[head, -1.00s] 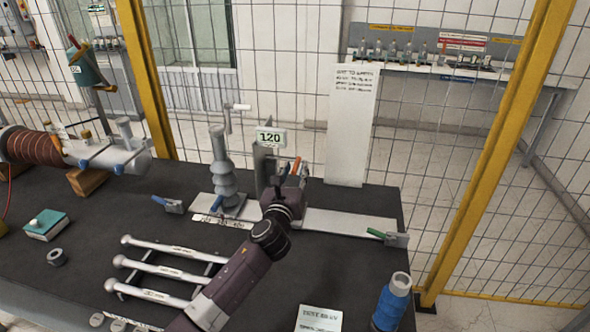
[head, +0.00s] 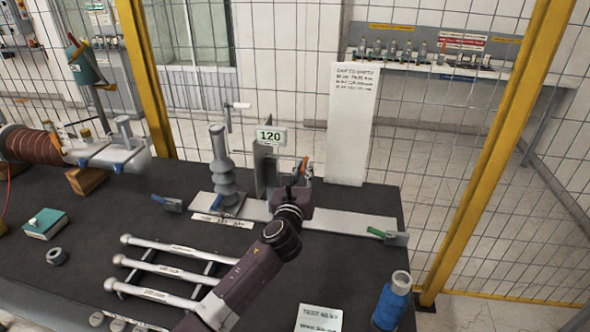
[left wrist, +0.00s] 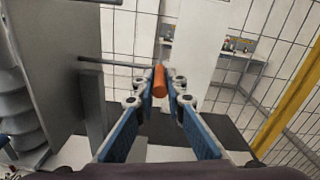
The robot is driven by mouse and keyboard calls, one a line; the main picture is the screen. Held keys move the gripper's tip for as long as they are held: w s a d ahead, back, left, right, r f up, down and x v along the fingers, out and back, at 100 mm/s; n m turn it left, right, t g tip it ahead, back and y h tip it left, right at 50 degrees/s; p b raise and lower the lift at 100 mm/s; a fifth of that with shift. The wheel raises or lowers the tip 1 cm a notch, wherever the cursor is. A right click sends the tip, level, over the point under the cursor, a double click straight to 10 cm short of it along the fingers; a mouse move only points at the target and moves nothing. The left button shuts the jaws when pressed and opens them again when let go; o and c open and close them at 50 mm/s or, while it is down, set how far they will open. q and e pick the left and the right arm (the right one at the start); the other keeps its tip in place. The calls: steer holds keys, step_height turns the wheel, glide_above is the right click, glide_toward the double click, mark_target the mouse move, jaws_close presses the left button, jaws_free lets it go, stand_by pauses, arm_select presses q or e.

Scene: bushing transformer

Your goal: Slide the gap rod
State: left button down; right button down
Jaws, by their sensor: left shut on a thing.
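The gap rod (left wrist: 120,64) is a thin grey rod that runs sideways from a grey upright plate (left wrist: 95,105) to an orange handle (left wrist: 160,82) in the left wrist view. My left gripper (left wrist: 164,84) is shut on the orange handle, with one blue-padded finger on each side. In the head view the orange handle (head: 304,168) shows just right of the upright stand (head: 262,172), with my left gripper (head: 302,182) around it. A sign reading 120 (head: 270,137) tops the stand. A grey ribbed insulator (head: 222,170) stands left of it. The rod's far end is hidden.
A tall white text board (head: 352,130) stands behind.

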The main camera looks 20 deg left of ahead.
arm_select(q)
steer(key=w+d, duration=0.1)
steer(key=d, duration=0.8)
steer(key=shift+w+b, duration=0.3)
steer(key=shift+w, duration=0.05)
steer(key=c, duration=2)
jaws_free()
steer(key=shift+o, duration=0.2)
steer(key=s+d, duration=0.2)
steer(key=s, duration=0.9)
steer(key=shift+s+d, duration=0.15)
steer(key=shift+s, duration=0.25)
